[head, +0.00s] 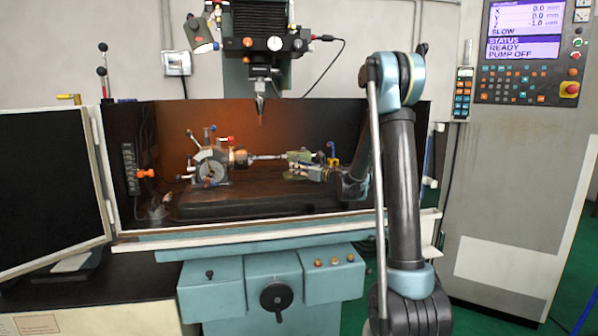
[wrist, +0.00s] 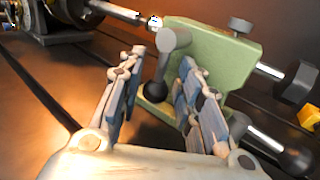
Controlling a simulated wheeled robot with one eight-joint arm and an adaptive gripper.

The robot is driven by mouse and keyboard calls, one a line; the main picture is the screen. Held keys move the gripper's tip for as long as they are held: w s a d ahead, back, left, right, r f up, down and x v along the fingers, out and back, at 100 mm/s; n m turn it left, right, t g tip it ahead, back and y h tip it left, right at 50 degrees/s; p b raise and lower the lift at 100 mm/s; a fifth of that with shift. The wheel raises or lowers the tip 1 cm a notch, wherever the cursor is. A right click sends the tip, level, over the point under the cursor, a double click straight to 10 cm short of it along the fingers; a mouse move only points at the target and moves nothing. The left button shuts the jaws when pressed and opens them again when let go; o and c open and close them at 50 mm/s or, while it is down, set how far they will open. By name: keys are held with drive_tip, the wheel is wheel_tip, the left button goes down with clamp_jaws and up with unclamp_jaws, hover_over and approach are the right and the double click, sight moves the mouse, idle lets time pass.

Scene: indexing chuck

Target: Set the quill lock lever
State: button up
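The quill lock lever (wrist: 160,68) shows in the wrist view as a grey round hub with a short grey stem ending in a black ball knob (wrist: 155,92). It is on the green tailstock (wrist: 228,60), its knob pointing down in the picture. My gripper (wrist: 162,60) is open, with one finger on each side of the lever. Gaps show between the fingers and the lever, and nothing is gripped. In the head view the green tailstock (head: 300,156) is small, with my arm's end at its right; the lever cannot be made out there.
The quill (wrist: 115,11) points left from the tailstock, toward the indexing chuck (head: 212,160). Black knobs (wrist: 297,82) stick out at the tailstock's right. A yellow part (wrist: 309,117) lies beyond. The spindle tool (head: 260,105) hangs above the dark table (head: 235,203).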

clamp_jaws()
